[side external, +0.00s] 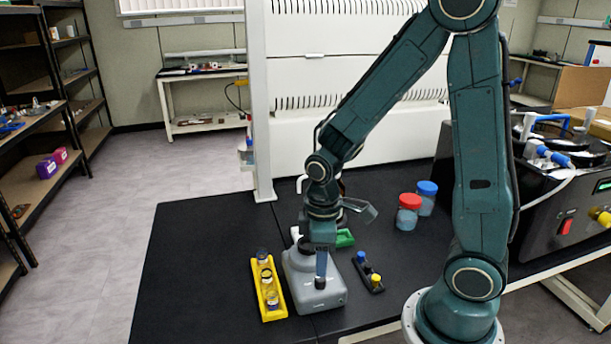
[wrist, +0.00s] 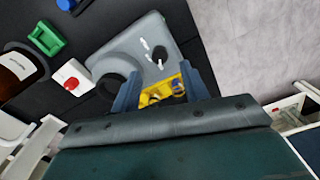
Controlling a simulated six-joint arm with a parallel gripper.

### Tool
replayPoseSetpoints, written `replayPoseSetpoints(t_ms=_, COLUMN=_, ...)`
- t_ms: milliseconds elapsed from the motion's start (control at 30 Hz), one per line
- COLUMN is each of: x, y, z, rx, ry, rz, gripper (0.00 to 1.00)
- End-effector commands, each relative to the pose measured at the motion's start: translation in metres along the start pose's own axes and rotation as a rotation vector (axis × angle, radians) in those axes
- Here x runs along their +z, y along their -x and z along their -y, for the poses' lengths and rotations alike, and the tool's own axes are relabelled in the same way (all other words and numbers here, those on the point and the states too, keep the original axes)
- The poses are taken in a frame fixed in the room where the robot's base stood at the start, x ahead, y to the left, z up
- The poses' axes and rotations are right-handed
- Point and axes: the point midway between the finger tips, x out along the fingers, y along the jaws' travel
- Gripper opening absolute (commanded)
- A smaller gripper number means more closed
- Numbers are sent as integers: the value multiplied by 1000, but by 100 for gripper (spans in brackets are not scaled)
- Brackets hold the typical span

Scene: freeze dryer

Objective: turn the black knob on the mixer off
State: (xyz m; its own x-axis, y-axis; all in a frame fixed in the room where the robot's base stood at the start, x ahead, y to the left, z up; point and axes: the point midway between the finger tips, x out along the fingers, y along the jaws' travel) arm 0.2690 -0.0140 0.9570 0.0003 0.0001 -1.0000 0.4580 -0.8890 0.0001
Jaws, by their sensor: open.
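The mixer (side external: 313,292) is a grey box on the black bench, with a small black knob (side external: 320,284) on its front. In the wrist view the mixer (wrist: 128,46) lies ahead of the fingers, and its black knob (wrist: 159,52) sits beside white markings. My gripper (side external: 321,266) points down at the mixer, close above the knob in the side view. In the wrist view my gripper (wrist: 158,80) is open, its two blue fingers apart with nothing held. The knob shows just beyond the gap between the fingertips. I cannot tell whether a finger touches the mixer.
A yellow rack (side external: 257,292) with vials stands left of the mixer, and a small black rack (side external: 360,262) stands right. A green rack (side external: 345,238) is behind. Jars with red (side external: 410,201) and blue (side external: 427,187) lids stand farther right. The bench's left part is clear.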

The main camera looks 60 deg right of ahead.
Motion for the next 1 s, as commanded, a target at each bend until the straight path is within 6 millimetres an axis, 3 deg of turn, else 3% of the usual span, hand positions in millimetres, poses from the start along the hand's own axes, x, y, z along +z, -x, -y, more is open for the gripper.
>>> replayPoseSetpoints(t_ms=500, x=-1, y=65, z=0, rx=2, ry=0, rz=-3, gripper=45)
replayPoseSetpoints(t_ms=700, x=0, y=77, z=0, rx=1, ry=1, rz=-2, gripper=45)
replayPoseSetpoints(t_ms=1000, x=0, y=80, z=0, rx=0, ry=0, rz=0, gripper=45)
